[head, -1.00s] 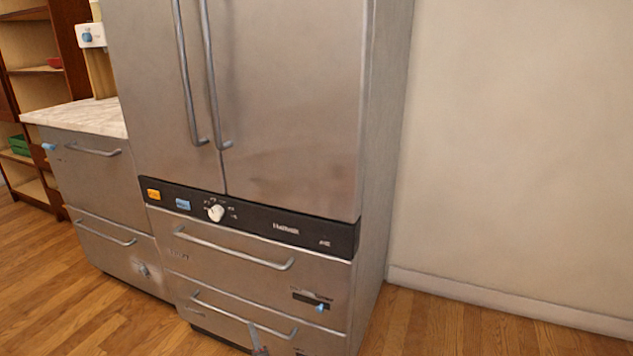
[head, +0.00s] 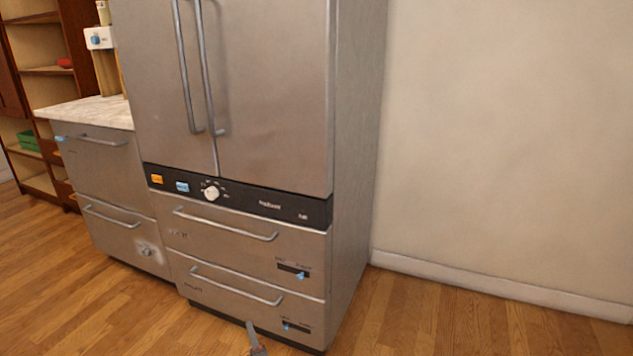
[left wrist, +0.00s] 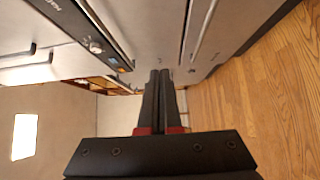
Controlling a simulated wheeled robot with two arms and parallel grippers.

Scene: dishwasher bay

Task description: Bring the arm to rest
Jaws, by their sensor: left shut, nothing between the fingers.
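My left gripper (head: 257,345) shows at the bottom edge of the head view, low in front of the tall steel appliance (head: 270,90). Only its tip end is in the picture. In the left wrist view its two dark fingers (left wrist: 163,80) lie together, shut, with nothing between them. The appliance front and its handles show around the fingers there. The gripper appears apart from the lower drawer (head: 240,300). My right gripper is in neither view.
The appliance has two upper doors with long handles, a dark control strip (head: 250,200) and two shut drawers. A counter unit (head: 110,165) with a pale top stands at left, near a wooden shelf (head: 45,90). The wood floor (head: 450,315) at right is clear, along a bare wall (head: 500,130).

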